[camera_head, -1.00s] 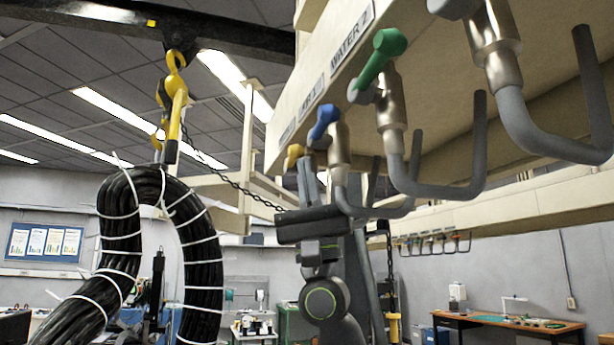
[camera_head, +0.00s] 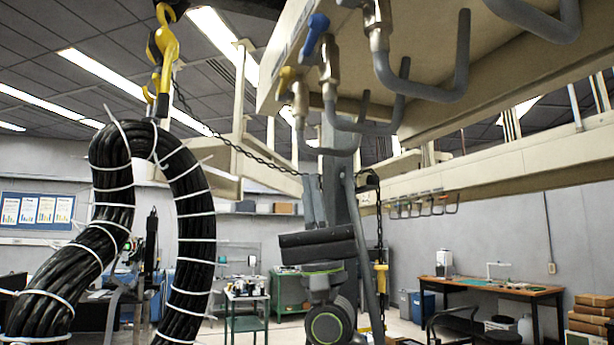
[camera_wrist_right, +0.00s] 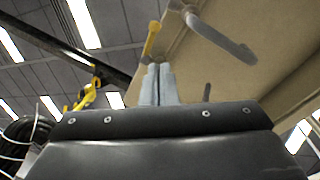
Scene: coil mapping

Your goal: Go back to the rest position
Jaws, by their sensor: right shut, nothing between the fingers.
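My right gripper (camera_head: 313,178) points upward near the middle of the head view, on my dark wrist (camera_head: 318,248). Its two grey fingers are together with nothing between them. They also show in the right wrist view (camera_wrist_right: 158,66), below a yellow handle (camera_wrist_right: 152,40). In the head view the fingers are below the row of grey hooks (camera_head: 345,127), apart from them in the picture. A black cable coil (camera_head: 112,190) with white ties hangs at the left below a yellow crane hook (camera_head: 166,45). My left gripper is not seen.
A beige overhead rack (camera_head: 440,80) with blue (camera_head: 316,35) and yellow (camera_head: 286,78) handles fills the upper right. A chain (camera_head: 236,147) runs across the middle. A wooden desk (camera_head: 490,289), a cart (camera_head: 246,297) and boxes (camera_head: 590,316) stand beyond.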

